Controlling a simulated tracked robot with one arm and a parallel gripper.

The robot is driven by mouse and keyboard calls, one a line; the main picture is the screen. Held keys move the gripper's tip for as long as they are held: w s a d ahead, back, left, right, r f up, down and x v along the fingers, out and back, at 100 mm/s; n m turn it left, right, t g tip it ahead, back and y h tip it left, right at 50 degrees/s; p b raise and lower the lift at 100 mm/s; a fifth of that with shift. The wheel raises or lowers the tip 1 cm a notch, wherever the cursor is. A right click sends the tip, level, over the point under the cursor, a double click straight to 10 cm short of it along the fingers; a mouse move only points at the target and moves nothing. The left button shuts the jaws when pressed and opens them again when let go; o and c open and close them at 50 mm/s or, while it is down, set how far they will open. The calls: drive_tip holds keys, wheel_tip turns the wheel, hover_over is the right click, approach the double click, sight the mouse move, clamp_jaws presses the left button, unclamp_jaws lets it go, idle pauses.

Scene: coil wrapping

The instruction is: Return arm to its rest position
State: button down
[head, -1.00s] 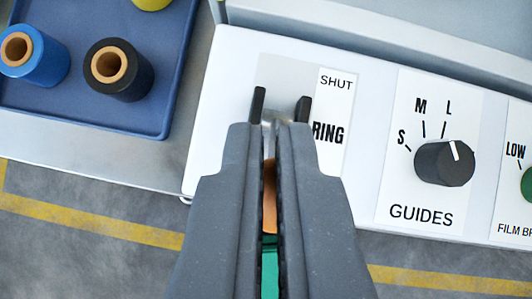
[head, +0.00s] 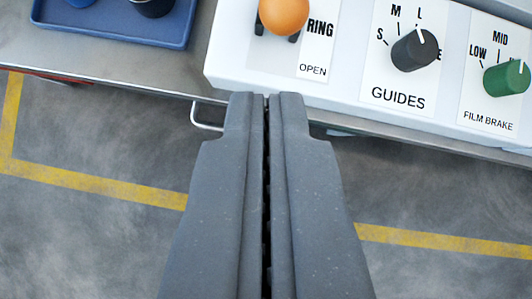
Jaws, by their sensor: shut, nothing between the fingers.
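My gripper (head: 267,97) is in the middle of the head view with its two grey fingers together and nothing between them. Its tips are just short of the front edge of the white control panel (head: 232,62). On the panel, beyond the tips and apart from them, is the ring control with an orange ball knob (head: 284,14). The knob stands at the end marked OPEN, and two dark posts show below it. The rest of the arm is out of view.
To the right are the black GUIDES knob (head: 414,50) and the green FILM BRAKE knob (head: 506,78). A blue tray (head: 120,30) with spools lies at the upper left. A metal handle (head: 203,118) juts from the table edge. Below is grey floor with yellow lines.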

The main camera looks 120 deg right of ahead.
drive_tip(key=w+d+r+t+y, duration=0.1)
drive_tip(key=w+r+t, duration=0.1)
drive_tip(key=r, duration=0.9)
drive_tip(key=w+d+r+t, duration=0.1)
drive_tip(key=r+t, duration=0.1)
drive_tip(key=r, duration=0.9)
drive_tip(key=s+d+r+t, duration=0.2)
drive_tip(key=d+r, duration=0.1)
drive_tip(key=r, duration=0.7)
drive_tip(key=s+d+r+t, duration=0.1)
drive_tip(key=s+d+r, duration=0.1)
drive_tip(key=r, duration=0.7)
drive_tip(key=shift+s+d+r+t, duration=0.4)
drive_tip(key=shift+d, duration=0.4)
